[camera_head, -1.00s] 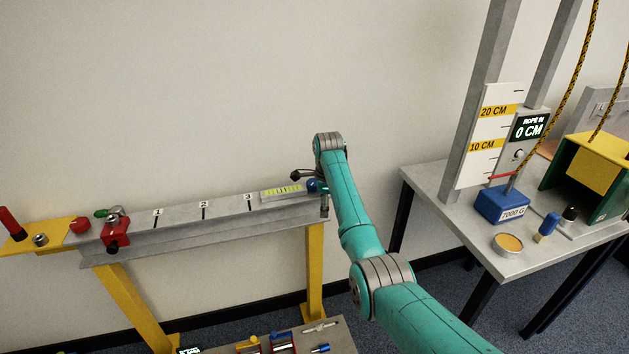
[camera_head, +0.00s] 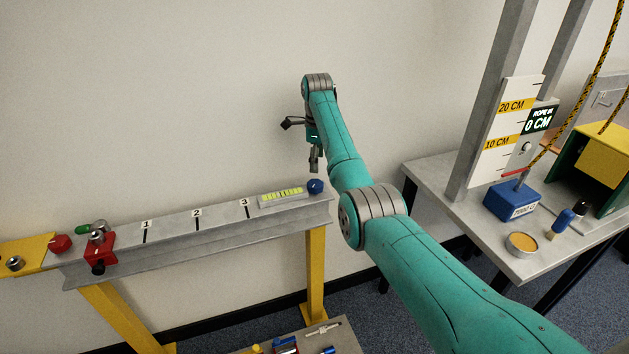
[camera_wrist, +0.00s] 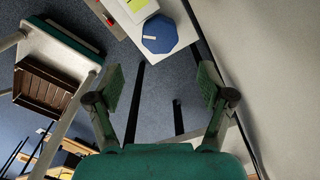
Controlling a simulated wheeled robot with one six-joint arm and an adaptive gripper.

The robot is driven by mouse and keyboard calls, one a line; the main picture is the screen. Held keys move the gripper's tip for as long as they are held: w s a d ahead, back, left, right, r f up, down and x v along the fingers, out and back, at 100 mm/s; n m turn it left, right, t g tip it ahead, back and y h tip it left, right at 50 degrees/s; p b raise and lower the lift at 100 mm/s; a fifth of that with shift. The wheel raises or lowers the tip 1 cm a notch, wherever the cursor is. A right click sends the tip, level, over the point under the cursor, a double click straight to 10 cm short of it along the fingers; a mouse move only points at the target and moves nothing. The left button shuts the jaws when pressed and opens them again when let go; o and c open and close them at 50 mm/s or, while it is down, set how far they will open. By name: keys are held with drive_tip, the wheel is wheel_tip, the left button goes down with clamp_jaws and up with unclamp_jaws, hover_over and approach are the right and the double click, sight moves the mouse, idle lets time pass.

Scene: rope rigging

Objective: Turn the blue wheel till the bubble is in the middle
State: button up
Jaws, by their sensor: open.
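The blue wheel (camera_head: 315,186) sits at the right end of the grey beam, beside the yellow-green bubble level (camera_head: 282,194). In the wrist view the blue wheel (camera_wrist: 159,34) is a faceted knob with a short white mark, at the top of the picture beyond the fingertips. The level's edge (camera_wrist: 137,4) shows just above it. My gripper (camera_head: 314,160) is above the wheel and apart from it. In the wrist view my gripper (camera_wrist: 160,85) has its two fingers wide apart with nothing between them. The bubble is too small to make out.
The grey beam (camera_head: 200,240) carries marks 1 to 3 and a red clamp (camera_head: 99,250) at its left. A yellow leg (camera_head: 315,270) holds its right end. A table (camera_head: 440,185) with a blue weight (camera_head: 512,202) stands to the right. The wall is close behind.

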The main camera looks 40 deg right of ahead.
sight(316, 183)
wheel_tip(316, 183, down, 9)
drive_tip(key=shift+r, duration=0.15)
idle(0.4)
drive_tip(key=c, duration=1.2)
